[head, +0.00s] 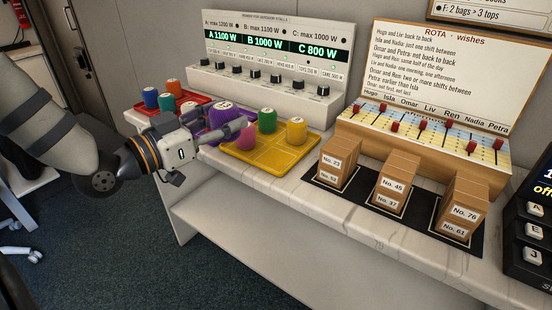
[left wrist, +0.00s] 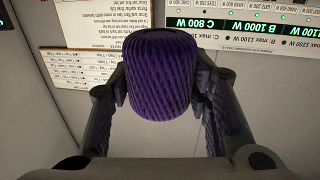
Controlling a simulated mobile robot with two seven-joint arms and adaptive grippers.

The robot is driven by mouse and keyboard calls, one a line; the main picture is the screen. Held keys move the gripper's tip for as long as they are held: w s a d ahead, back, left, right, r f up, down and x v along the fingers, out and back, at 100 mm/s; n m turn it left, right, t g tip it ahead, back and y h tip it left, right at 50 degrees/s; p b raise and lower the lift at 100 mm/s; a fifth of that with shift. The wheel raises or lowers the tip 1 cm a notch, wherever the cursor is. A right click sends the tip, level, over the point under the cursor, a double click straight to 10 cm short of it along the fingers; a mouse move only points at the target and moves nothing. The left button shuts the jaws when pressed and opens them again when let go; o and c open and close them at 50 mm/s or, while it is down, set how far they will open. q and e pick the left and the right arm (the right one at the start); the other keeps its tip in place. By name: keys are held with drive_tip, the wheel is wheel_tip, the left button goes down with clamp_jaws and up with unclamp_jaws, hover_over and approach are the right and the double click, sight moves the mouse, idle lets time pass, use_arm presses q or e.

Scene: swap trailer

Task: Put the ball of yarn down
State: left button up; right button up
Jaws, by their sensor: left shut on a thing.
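A purple ball of yarn (head: 217,121) with a pale top is at my left gripper (head: 222,132), over the counter at the left of the yellow tray (head: 268,163). In the left wrist view the ribbed purple yarn (left wrist: 160,72) fills the space between the two fingers of the left gripper (left wrist: 160,85), which is shut on it. In the head view the fingers hide its lower part, so I cannot tell whether it touches anything below. My right gripper is in neither view.
The yellow tray holds green (head: 267,120), yellow (head: 296,131) and pink (head: 246,138) yarn. A red tray (head: 198,99) with several spools is on the left. The knobbed power panel (head: 270,85) stands behind. Cardboard boxes (head: 392,184) stand on the right.

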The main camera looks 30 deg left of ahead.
use_arm(q)
drive_tip(key=shift+w, duration=0.15)
drive_tip(key=w+f+b, duration=0.1)
drive_tip(key=w+f, duration=0.2)
drive_tip(key=w, duration=0.1)
drive_tip(key=w+d+f+b, duration=0.1)
drive_tip(key=w+f, duration=0.2)
drive_tip(key=w, duration=0.1)
drive_tip(key=w+d+f+b, duration=0.1)
drive_tip(key=w+f, duration=0.3)
drive_tip(key=shift+d, duration=0.2)
drive_tip(key=shift+w+d+f+b, duration=0.1)
drive_tip(key=shift+w+f+b, duration=0.15)
drive_tip(key=shift+w, duration=0.3)
drive_tip(key=shift+w+f+b, duration=0.25)
drive_tip(key=shift+f+b, duration=0.2)
drive_tip(key=shift+f, duration=0.8)
drive_tip(key=shift+r, duration=0.2)
drive_tip(key=shift+f, duration=0.15)
drive_tip(key=o, duration=1.2)
drive_tip(key=shift+c, duration=0.2)
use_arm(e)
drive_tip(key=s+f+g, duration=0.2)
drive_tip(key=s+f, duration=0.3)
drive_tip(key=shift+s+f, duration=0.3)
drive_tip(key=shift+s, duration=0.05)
